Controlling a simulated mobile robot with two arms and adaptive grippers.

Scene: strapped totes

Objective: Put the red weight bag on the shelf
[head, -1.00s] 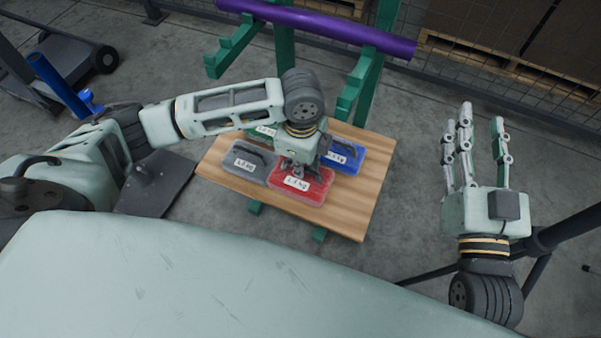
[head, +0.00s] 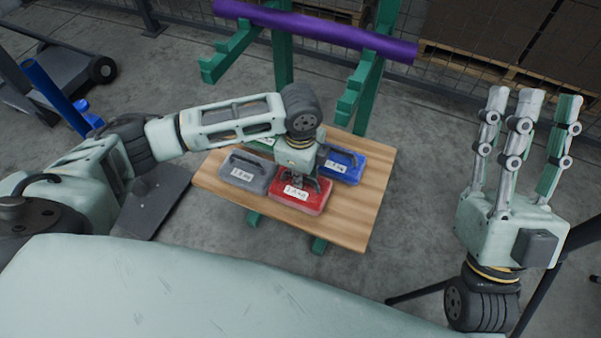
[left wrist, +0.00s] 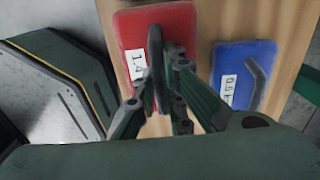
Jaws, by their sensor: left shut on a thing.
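The red weight bag (head: 313,203) is at the front middle of a wooden board (head: 345,231). It has a white label and a dark handle. My left gripper (head: 296,178) is above it, fingers pointing down, shut on its handle. In the left wrist view the red bag (left wrist: 184,31) shows beneath the fingers (left wrist: 158,100), with the handle between them. I cannot tell whether the bag touches the board or is slightly raised. My right gripper (head: 528,135) is at the right, clear of the board, with its fingers up, apart and empty.
A grey bag (head: 240,178) sits left of the red one, a blue bag (head: 347,164) behind right, and a green bag (head: 262,143) behind, partly hidden by my arm. The board's front right is bare. A green rack (head: 365,80) holds a purple roll (head: 320,31) behind.

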